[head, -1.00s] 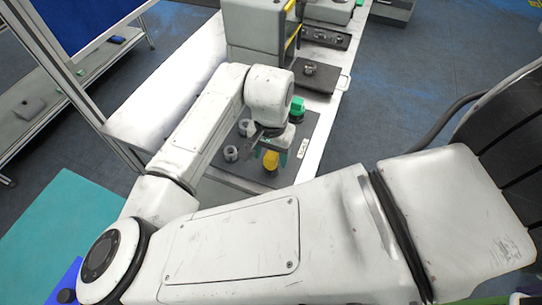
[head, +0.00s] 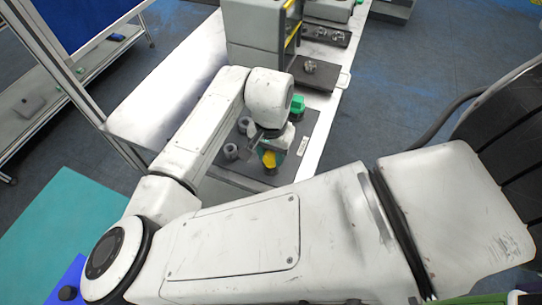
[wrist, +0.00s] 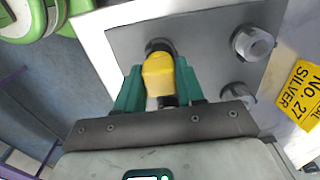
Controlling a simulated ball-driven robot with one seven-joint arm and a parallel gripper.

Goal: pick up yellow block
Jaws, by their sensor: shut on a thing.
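The yellow block (wrist: 158,75) is between the two green fingers of my gripper (wrist: 160,85) in the wrist view. The fingers touch it on both sides, and my gripper is shut on it. In the head view the yellow block (head: 269,159) shows below my gripper (head: 268,150), over the dark mat. A dark round part shows just beyond the block in the wrist view. I cannot tell whether the block is clear of what is under it.
The dark mat (wrist: 200,45) carries grey nut-like parts (wrist: 253,42). A green object (head: 298,104) stands at the mat's far right. A yellow label (wrist: 303,92) is at the right of the wrist view. A grey machine (head: 254,36) stands farther back on the white table.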

